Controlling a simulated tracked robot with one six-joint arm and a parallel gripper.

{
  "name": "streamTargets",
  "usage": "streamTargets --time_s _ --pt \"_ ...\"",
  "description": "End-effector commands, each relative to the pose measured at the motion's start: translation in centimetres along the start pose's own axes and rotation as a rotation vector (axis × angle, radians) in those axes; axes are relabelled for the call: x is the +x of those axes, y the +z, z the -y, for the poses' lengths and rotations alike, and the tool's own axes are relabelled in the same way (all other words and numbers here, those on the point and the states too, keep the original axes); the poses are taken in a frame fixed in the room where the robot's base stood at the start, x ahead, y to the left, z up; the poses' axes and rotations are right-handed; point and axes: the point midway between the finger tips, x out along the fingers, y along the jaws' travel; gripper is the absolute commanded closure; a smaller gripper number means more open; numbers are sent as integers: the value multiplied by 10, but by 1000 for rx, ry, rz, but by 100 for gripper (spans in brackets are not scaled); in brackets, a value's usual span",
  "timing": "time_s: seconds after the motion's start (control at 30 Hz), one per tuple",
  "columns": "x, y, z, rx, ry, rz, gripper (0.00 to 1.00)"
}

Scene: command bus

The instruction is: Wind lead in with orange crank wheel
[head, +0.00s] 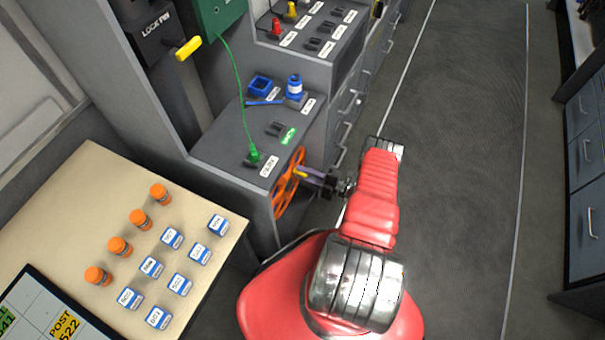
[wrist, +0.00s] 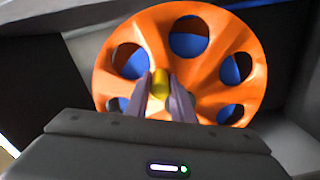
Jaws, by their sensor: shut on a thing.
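The orange crank wheel (head: 289,183) is mounted on the side of a grey cabinet, and it fills the upper middle of the wrist view (wrist: 228,65). A yellow handle (wrist: 160,84) stands out from the wheel's face. My gripper (head: 305,175) is at the wheel, and in the wrist view its two fingers (wrist: 162,98) are shut around the yellow handle. A green lead (head: 240,100) runs from a green box (head: 217,14) down to a green plug (head: 254,154) on the cabinet top.
A blue tray (head: 261,86) and blue cup (head: 295,87) sit on the cabinet. A yellow lever (head: 188,48) juts out above. The aisle floor (head: 455,180) is clear.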

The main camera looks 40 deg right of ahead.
Motion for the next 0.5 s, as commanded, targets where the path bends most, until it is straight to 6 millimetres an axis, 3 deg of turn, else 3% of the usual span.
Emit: streamTargets --time_s 0.5 --pt "-1 5 4 103 2 2 100"
